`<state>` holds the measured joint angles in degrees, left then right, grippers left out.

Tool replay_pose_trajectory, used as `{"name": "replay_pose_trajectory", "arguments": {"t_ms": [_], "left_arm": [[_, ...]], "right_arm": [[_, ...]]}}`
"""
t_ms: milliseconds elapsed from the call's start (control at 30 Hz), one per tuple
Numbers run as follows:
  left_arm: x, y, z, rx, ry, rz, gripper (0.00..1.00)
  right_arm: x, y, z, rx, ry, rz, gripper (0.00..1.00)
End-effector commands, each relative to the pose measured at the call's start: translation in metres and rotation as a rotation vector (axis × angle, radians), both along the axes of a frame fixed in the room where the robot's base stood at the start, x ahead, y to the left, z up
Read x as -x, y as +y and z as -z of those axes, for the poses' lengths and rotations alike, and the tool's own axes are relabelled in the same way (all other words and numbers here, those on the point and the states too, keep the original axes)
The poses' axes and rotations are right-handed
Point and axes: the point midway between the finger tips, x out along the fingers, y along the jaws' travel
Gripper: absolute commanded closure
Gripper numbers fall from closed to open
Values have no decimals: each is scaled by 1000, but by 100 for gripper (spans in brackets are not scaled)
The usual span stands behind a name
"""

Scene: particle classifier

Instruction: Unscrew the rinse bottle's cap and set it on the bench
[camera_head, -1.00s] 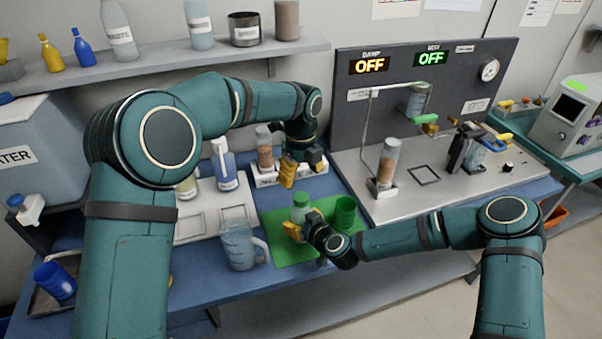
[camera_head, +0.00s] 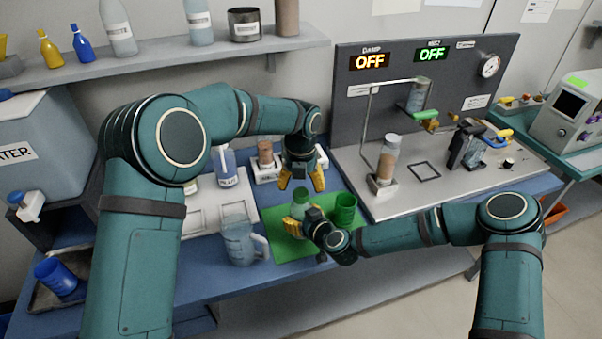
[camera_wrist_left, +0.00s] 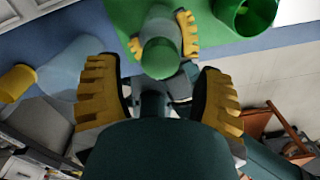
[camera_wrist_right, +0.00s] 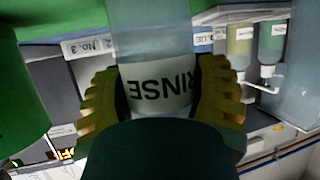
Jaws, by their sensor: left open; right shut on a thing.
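The rinse bottle (camera_wrist_right: 155,50) stands upright on the green mat (camera_head: 275,247), and its RINSE label shows in the right wrist view. My right gripper (camera_head: 296,224) is shut on the bottle's body from the right. The bottle's green cap (camera_head: 301,195) is on its top. My left gripper (camera_head: 301,182) is open and points down above and slightly behind the cap. In the left wrist view the green cap (camera_wrist_left: 160,58) lies ahead of the open fingers, with no finger touching it.
A green cup (camera_head: 345,208) stands right of the bottle on the mat. A clear jug (camera_head: 240,242) stands left of it. Behind are a labelled rack with a brown-filled bottle (camera_head: 265,153) and a blue-labelled bottle (camera_head: 226,168). A metal rig (camera_head: 440,190) stands at right.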

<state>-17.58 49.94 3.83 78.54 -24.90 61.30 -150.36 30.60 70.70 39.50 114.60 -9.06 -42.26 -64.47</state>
Motion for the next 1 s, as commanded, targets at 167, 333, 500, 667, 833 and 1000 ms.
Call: {"name": "replay_pose_trajectory", "arguments": {"t_ms": [167,333,500,667,833,1000], "left_arm": [[0,0,22,0,1,-1,32],[0,-1,31,1,0,-1,32],[0,0,32,1,0,-1,32],[0,0,32,0,0,-1,48],[0,0,32,0,0,-1,100],[0,0,32,0,0,-1,100]], "right_arm": [[0,0,0,0,0,0,100],[0,0,0,0,0,0,100],[0,0,0,0,0,0,100],[0,0,0,0,0,0,100],[0,0,0,0,0,0,100],[0,0,0,0,0,0,100]]}}
